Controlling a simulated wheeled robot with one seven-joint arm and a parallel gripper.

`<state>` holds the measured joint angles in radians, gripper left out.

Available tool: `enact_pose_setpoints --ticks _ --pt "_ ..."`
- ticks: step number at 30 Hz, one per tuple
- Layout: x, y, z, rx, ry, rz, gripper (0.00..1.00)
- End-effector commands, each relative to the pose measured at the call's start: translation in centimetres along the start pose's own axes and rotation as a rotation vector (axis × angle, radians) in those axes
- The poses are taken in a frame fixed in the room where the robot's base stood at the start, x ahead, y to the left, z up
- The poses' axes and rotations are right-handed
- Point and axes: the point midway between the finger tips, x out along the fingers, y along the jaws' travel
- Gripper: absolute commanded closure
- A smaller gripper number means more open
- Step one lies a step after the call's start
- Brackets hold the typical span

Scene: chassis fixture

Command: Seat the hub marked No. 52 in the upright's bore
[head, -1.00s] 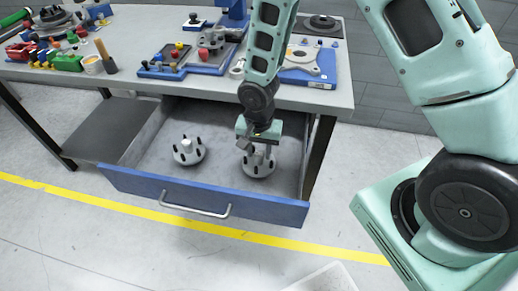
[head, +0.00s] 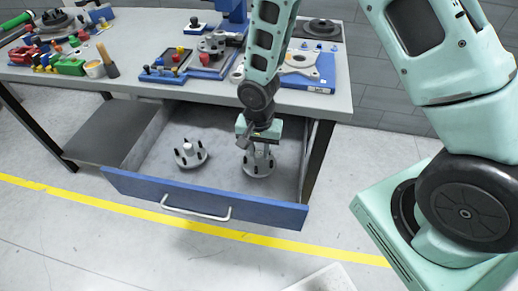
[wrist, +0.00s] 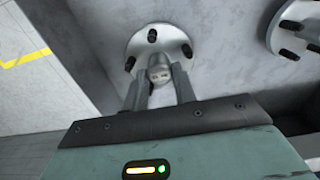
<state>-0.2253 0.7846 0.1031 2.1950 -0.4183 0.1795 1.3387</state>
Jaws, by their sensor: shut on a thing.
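A grey hub (head: 258,164) with black studs stands in the open drawer at the right. My gripper (head: 257,150) is over it, fingers pointing down, shut on its central boss. In the wrist view the gripper's fingers (wrist: 160,85) close on the boss of this hub (wrist: 158,48); a small marking on the boss is too small to read. A second, similar hub (head: 190,155) stands in the drawer to the left, and part of it shows in the wrist view (wrist: 298,28). A grey fixture part on a blue base (head: 308,68), perhaps the upright, lies on the bench behind my arm.
The bench top (head: 130,80) above holds tools, blue trays and coloured pegs. A white bin edge (head: 325,280) shows at the bottom.

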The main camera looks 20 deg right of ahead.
Motion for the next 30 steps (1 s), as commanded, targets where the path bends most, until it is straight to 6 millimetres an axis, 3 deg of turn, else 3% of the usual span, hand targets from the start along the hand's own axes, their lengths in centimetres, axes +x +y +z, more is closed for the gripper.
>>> enact_pose_setpoints --ticks 18,30 --pt "-3.2 0.0 0.0 0.000 0.001 -0.001 0.96" --pt "-3.1 0.2 -0.3 -0.012 0.001 0.000 0.96"
